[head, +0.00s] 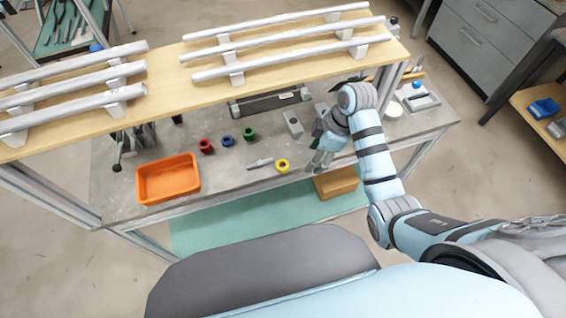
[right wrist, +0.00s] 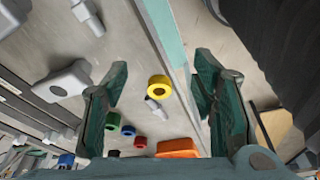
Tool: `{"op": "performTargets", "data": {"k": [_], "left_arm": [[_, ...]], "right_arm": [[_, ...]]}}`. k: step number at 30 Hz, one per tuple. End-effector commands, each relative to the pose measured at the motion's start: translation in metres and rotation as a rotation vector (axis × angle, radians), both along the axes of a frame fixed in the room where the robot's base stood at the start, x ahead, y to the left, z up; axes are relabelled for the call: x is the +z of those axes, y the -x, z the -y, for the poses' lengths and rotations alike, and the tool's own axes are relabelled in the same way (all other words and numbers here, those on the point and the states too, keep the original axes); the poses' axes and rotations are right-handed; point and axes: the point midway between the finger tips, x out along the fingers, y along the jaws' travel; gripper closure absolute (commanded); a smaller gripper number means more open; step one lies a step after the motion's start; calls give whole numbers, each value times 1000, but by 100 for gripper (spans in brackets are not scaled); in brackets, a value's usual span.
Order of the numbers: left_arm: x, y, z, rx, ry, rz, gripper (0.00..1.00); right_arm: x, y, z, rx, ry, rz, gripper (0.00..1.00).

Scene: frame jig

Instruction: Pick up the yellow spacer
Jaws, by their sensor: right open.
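The yellow spacer (head: 282,166) is a short ring lying on the grey bench top near its front edge. In the right wrist view the yellow spacer (right wrist: 159,86) shows between the two fingers and beyond them, with nothing gripping it. My right gripper (head: 318,165) is open and empty, to the right of the spacer in the head view. Its green fingers (right wrist: 160,95) stand wide apart in the right wrist view. My left gripper is not in view.
A small metal fitting (head: 260,163) lies just left of the spacer. Red (head: 206,146), blue (head: 228,141) and green (head: 248,134) spacers stand behind. An orange bin (head: 168,178) sits at left. A grey block (head: 293,124) stands behind. A wooden shelf (head: 165,66) with metal tubes overhangs the bench.

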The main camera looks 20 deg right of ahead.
Motion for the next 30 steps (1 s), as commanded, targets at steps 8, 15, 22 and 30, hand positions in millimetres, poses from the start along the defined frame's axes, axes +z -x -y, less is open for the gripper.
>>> {"op": "performTargets", "data": {"k": [8,15,22,30], "left_arm": [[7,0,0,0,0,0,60],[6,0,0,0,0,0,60],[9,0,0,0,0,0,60],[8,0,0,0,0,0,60]], "right_arm": [[0,-19,-57,-5,-1,-1,47],[-20,-23,-71,-6,1,-6,47],[-50,-26,-78,-7,3,-2,47],[-50,-26,-77,-8,2,-2,67]]}}
